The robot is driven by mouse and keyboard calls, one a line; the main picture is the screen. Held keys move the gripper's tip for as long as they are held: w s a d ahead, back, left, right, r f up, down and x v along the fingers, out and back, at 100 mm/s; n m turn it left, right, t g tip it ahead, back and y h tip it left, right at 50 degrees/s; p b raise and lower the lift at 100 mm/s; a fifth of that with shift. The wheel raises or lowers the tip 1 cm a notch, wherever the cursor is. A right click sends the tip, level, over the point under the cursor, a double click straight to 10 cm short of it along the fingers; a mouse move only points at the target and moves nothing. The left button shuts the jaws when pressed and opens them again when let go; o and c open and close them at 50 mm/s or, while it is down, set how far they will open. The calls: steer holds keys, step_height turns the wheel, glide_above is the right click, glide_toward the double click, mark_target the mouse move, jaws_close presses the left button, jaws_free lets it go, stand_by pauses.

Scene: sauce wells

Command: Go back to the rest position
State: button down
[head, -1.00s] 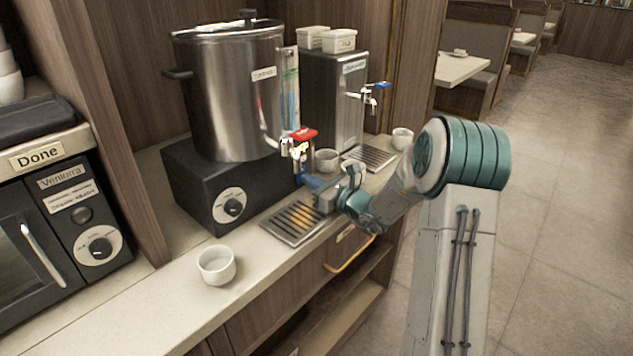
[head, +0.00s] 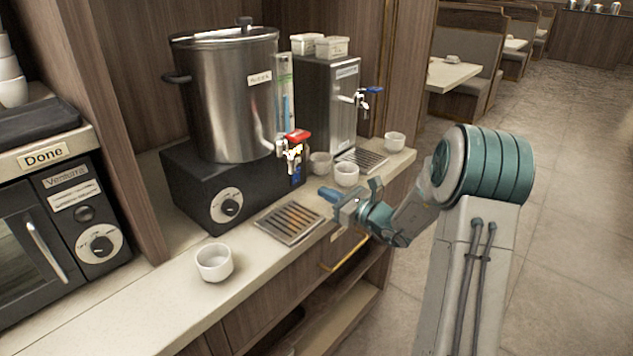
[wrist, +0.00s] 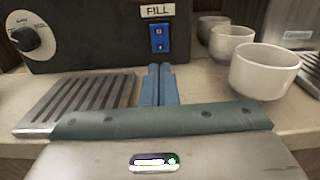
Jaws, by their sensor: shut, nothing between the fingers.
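My gripper (head: 328,194) has blue fingers and is shut and empty. In the head view it hangs over the counter's front edge, right of the drip tray (head: 289,222) and in front of the white cups. In the wrist view the closed fingers (wrist: 158,84) point at the black heater base (wrist: 95,35), below its blue switch (wrist: 160,38). The nearest white cup (wrist: 264,72) stands right of the fingers, apart from them. My arm reaches in from the right.
A steel urn (head: 228,95) with a red-handled tap (head: 293,146) stands on the base. A smaller dispenser (head: 330,105) with a blue-handled tap stands behind right. A single white cup (head: 214,263) sits at the counter's front left. The floor (head: 570,200) at right is clear.

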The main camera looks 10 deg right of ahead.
steer(key=s+a+r+n+g, duration=0.1)
steer(key=s+a+n+g, duration=0.1)
steer(key=s+a+n, duration=0.1)
steer(key=s+a+r+n+g+y+p, duration=0.1)
steer(key=s+a+r+n+g, duration=0.1)
steer(key=s+a, duration=0.1)
steer(key=s+a+r+n+g+p, duration=0.1)
steer(key=s+a+n+g, duration=0.1)
steer(key=s+a+n, duration=0.1)
steer(key=shift+a+r+n+g+y, duration=0.15)
steer(key=shift+a+n+g+y, duration=0.1)
steer(key=shift+n+g+y, duration=0.05)
steer(key=s+a+r+n+g+h+p, duration=0.1)
steer(key=s+r+n+g+h+p, duration=0.15)
steer(key=s+n+g+h, duration=0.85)
steer(key=s+d+r+n+t+p, duration=0.1)
steer(key=s+d+n+t, duration=0.2)
steer(key=s, duration=0.4)
steer(key=s+d+r+n+t+h+p, duration=0.1)
steer(key=s+d+n+t, duration=0.2)
steer(key=s, duration=0.4)
steer(key=shift+s+d+r+n+h+p, duration=0.35)
steer(key=shift+d+n, duration=0.55)
steer(key=shift+n, duration=0.3)
